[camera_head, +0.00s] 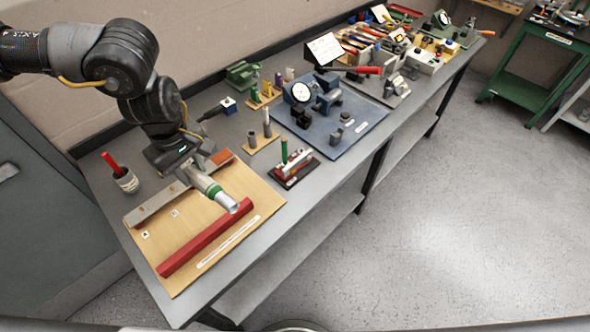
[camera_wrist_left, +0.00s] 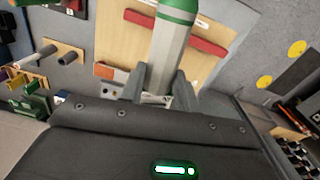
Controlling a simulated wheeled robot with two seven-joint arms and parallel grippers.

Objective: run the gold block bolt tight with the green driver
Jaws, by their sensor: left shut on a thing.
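My left gripper (camera_head: 190,172) is over the wooden board at the near end of the bench. It is shut on a pale grey cylindrical tool with a green band (camera_head: 214,192), which looks like the green driver. The tool is tilted, its free end pointing toward the red bar (camera_head: 205,236). In the left wrist view, the tool (camera_wrist_left: 168,50) stands between the two fingers (camera_wrist_left: 158,92). I cannot clearly pick out the gold block bolt. A small block with an upright green piece (camera_head: 293,166) stands right of the board. My right gripper is not in view.
The wooden board (camera_head: 180,285) carries the red bar and a grey rail (camera_head: 150,207). A cup with a red-handled tool (camera_head: 126,181) stands to the left. A blue mat (camera_head: 352,140) with a gauge and fixtures lies farther along the bench. Behind it are crowded tools.

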